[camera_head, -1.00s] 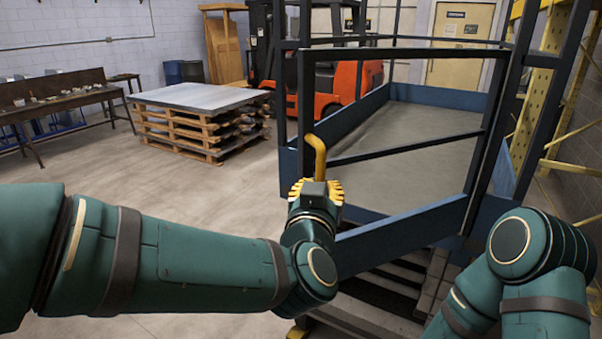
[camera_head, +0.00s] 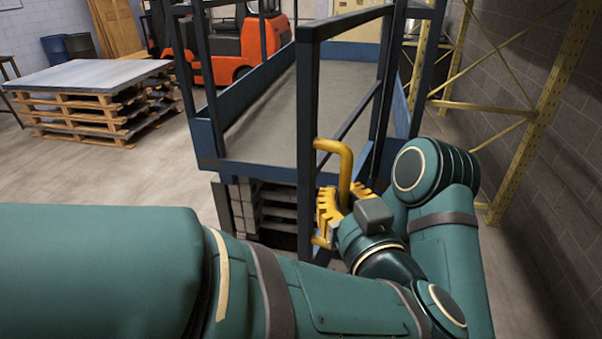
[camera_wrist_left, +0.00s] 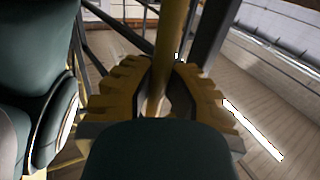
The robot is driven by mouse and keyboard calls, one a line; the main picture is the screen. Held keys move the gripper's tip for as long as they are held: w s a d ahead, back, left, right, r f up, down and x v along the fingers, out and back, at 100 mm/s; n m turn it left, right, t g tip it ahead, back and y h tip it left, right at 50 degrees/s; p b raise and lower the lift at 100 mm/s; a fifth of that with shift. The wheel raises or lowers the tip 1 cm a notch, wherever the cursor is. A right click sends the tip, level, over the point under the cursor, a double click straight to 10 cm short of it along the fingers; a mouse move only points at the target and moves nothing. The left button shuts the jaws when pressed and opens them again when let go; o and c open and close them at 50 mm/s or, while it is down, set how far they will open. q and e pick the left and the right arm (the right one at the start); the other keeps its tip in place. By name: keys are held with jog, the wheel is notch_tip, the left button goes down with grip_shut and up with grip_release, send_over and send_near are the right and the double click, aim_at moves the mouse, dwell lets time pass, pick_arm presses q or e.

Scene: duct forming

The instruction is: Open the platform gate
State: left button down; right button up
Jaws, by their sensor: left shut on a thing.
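The dark-framed platform gate (camera_head: 308,120) stands swung out from the blue platform (camera_head: 290,95), with its free end towards me. Its yellow curved handle (camera_head: 345,165) sticks out to the right of the free-end post. My left gripper (camera_head: 343,203) has its yellow fingers shut around the lower part of the handle. The left wrist view also shows the handle bar (camera_wrist_left: 168,60) between the fingers (camera_wrist_left: 160,95). The platform entrance to the left of the gate is uncovered.
Steps (camera_head: 275,210) sit under the platform's front edge. A pallet stack with metal sheets (camera_head: 95,95) stands at the left, and an orange forklift (camera_head: 225,55) behind. Yellow racking (camera_head: 545,110) and a block wall bound the right.

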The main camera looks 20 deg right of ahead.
aim_at(347, 148)
pick_arm(q)
jog(key=shift+s+f, duration=0.1)
jog(key=c, duration=1)
grip_release()
jog(key=shift+c, duration=0.2)
jog(key=shift+o, duration=0.5)
jog(key=shift+s+a, duration=0.1)
jog(key=shift+r, duration=0.4)
notch_tip(347, 148, up, 9)
jog(key=shift+r, duration=0.2)
